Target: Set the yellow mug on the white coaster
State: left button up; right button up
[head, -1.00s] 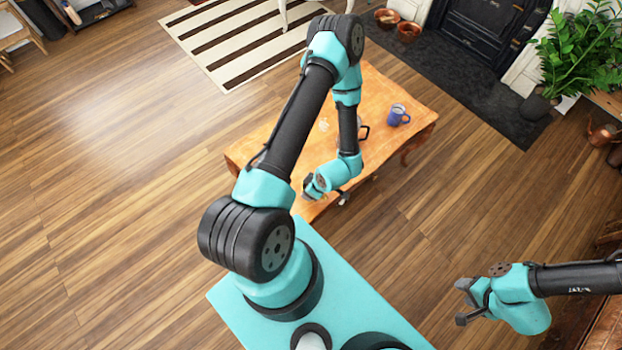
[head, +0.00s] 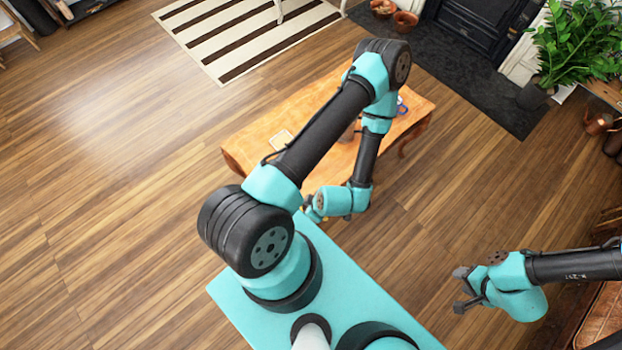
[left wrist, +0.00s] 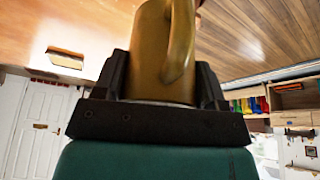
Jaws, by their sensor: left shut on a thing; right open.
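The yellow mug (left wrist: 150,55) fills the upper middle of the left wrist view, its handle facing the camera. My left gripper (left wrist: 160,90) is shut on it, a finger on each side. In the head view my left gripper (head: 308,210) is by the table's near edge, and only a speck of yellow shows there. The white coaster (head: 281,138) lies on the left part of the wooden table, bare, up and left of my left gripper. A pale flat square (left wrist: 66,58), probably the coaster, shows in the left wrist view. My right gripper (head: 460,290) is open and empty, away from the table.
The wooden table (head: 245,150) is partly hidden by my left arm. A blue mug (head: 402,105) shows in part behind the arm at the right end. A grey object (head: 348,132) on the table is mostly covered. A plant (head: 575,50) stands at the upper right.

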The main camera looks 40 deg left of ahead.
pick_arm(q)
jog(key=shift+w+a, duration=0.3)
jog(key=w+a+m+t, duration=0.1)
jog(key=w+a+m, duration=0.1)
jog(key=a, duration=0.7)
jog(key=w+a+m, duration=0.2)
jog(key=w+a, duration=0.2)
jog(key=a, duration=0.5)
jog(key=shift+r+t, duration=0.4)
jog(key=shift+r, duration=0.05)
jog(key=w+a+f, duration=0.1)
jog(key=w+a, duration=0.7)
jog(key=a, duration=0.4)
jog(key=shift+w+a+f, duration=0.15)
jog(key=shift+a+f, duration=0.05)
jog(key=shift+a, duration=0.05)
